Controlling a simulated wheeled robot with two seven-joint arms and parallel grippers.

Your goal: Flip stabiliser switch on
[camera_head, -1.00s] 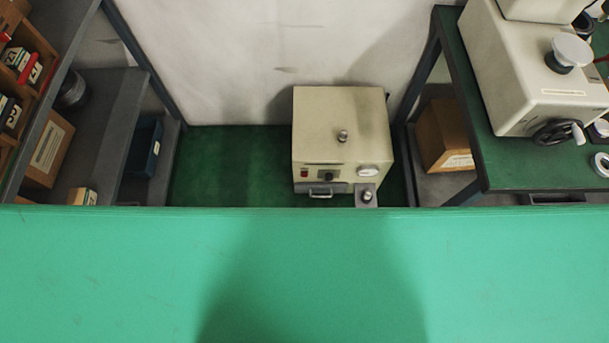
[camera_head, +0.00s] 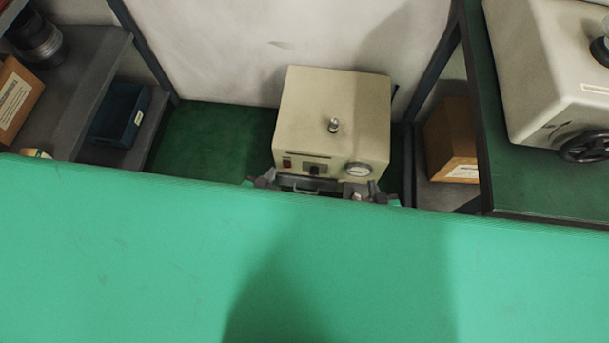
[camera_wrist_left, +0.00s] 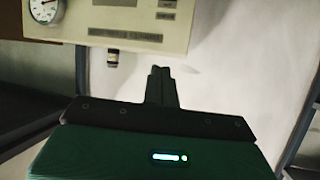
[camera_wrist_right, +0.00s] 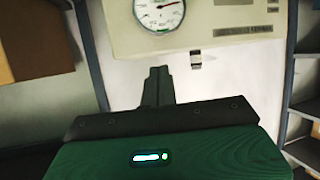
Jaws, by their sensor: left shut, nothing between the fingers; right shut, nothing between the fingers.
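The stabiliser is a beige box (camera_head: 334,110) on the green floor beyond the green edge in the head view. Its front carries a small red switch (camera_head: 287,163) at the left, a black knob (camera_head: 316,169) and a round gauge (camera_head: 359,171). The switch's position is too small to tell. My left gripper (camera_head: 262,180) is low at the box's left front, and my right gripper (camera_head: 378,192) at its right front; both are partly hidden. In the left wrist view (camera_wrist_left: 162,85) and right wrist view (camera_wrist_right: 157,85) the fingers are shut and empty, apart from the box.
A wide green surface (camera_head: 150,260) fills the foreground and hides the lower arms. A dark shelf (camera_head: 70,90) with a blue bin (camera_head: 118,115) stands left. A green-topped bench (camera_head: 540,185) with a beige machine stands right, a cardboard box (camera_head: 450,140) beneath it.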

